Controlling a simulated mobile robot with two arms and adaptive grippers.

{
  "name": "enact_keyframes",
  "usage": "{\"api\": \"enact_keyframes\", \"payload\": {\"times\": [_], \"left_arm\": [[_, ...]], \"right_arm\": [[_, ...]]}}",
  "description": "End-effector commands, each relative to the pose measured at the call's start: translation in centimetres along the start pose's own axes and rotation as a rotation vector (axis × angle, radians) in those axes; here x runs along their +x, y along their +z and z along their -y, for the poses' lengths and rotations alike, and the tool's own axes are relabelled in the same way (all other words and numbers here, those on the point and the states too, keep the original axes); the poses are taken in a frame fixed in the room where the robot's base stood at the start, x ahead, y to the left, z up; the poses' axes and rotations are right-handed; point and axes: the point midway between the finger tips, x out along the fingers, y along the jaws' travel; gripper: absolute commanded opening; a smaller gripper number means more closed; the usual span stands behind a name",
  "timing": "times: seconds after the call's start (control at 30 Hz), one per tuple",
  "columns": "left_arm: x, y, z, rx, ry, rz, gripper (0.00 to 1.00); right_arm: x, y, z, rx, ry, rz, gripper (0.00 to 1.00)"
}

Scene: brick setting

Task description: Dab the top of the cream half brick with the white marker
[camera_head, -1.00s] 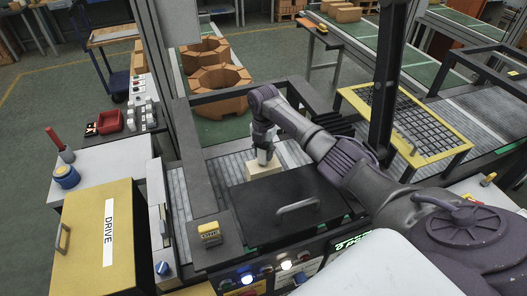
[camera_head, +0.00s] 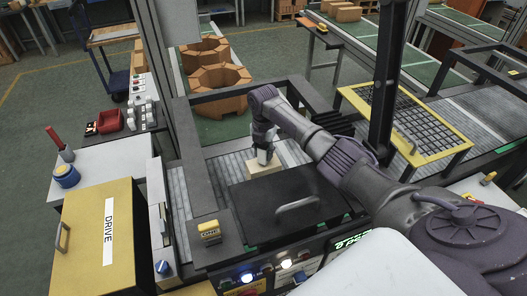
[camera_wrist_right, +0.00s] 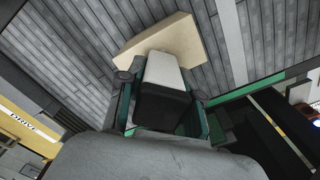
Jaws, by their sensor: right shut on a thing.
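The cream half brick (camera_head: 262,170) lies on the roller conveyor just behind the black cover, below my right gripper. It also shows in the right wrist view (camera_wrist_right: 185,37), lying flat beyond the fingertips. My right gripper (camera_head: 263,153) points down at the brick. In the right wrist view my right gripper (camera_wrist_right: 165,95) is shut on the white marker (camera_wrist_right: 163,71), a pale, blocky body with a dark lower part. The marker's far end overlaps the brick in the picture; I cannot tell whether it touches. My left gripper is not in view.
A black cover with a handle (camera_head: 298,204) lies close in front of the brick. Dark frame bars (camera_head: 198,165) and a post (camera_head: 388,80) surround the conveyor. Bare rollers (camera_head: 228,168) show left of the brick. A yellow DRIVE cabinet (camera_head: 85,240) stands at the left.

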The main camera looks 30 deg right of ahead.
Motion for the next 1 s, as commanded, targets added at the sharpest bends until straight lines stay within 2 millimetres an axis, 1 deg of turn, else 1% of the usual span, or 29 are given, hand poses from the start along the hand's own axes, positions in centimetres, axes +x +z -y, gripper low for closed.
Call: {"api": "enact_keyframes", "payload": {"times": [0.37,0.47,0.7,0.77,1.0], "left_arm": [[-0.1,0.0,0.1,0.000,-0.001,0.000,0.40],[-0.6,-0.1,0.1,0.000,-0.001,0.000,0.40],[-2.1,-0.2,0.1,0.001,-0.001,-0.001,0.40],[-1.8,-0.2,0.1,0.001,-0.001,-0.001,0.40],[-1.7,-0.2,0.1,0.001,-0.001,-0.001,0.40]], "right_arm": [[0.1,-0.1,0.1,-0.001,-0.003,-0.002,0.13],[-0.5,-0.1,0.1,-0.001,-0.003,-0.002,0.13],[-2.7,0.0,0.0,0.000,-0.001,-0.001,0.13],[-2.8,0.0,0.0,0.000,0.000,0.000,0.13],[-4.8,0.0,0.0,0.000,0.000,0.000,0.13]]}}
